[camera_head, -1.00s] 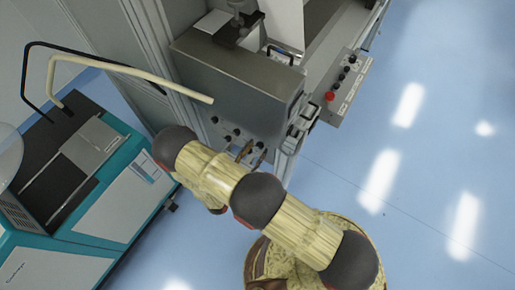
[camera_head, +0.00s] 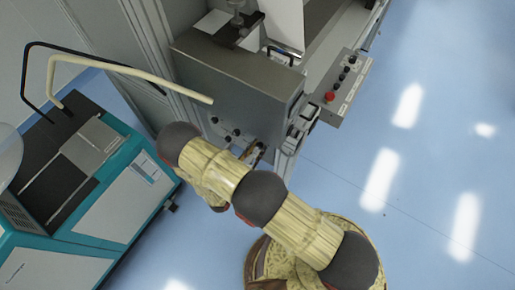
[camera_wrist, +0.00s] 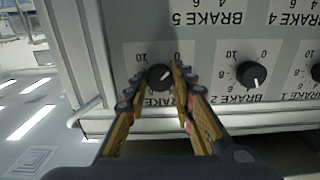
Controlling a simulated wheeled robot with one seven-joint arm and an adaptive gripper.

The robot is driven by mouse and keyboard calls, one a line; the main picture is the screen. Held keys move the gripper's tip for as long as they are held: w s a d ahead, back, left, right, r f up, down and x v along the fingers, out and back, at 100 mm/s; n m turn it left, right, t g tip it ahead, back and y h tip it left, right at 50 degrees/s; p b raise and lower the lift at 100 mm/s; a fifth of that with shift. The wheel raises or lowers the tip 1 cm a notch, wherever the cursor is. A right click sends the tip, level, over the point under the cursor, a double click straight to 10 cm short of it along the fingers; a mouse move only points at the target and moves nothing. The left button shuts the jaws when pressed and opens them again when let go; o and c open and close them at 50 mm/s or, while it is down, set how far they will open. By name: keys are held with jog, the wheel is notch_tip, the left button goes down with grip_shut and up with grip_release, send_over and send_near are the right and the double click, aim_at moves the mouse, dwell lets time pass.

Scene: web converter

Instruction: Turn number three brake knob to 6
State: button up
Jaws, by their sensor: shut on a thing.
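The brake knob (camera_wrist: 158,77) between my fingers is black and round with a white pointer mark. I take it as number three, beside brake 2; its own label is hidden by my gripper. The wrist view shows the panel upside down. The mark seems to point up and right in the picture; the exact number is hard to read. My gripper (camera_wrist: 160,76) is shut on this knob, one finger on each side. In the head view my gripper (camera_head: 254,155) is at the panel's lower front, partly hidden by my arm.
The brake 2 knob (camera_wrist: 250,74) is close to the right of my gripper, with more knobs beyond. A rail (camera_wrist: 270,118) runs along the panel edge. In the head view, a teal machine (camera_head: 120,205) stands left and a button box (camera_head: 340,92) right. Open floor lies right.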

grip_shut()
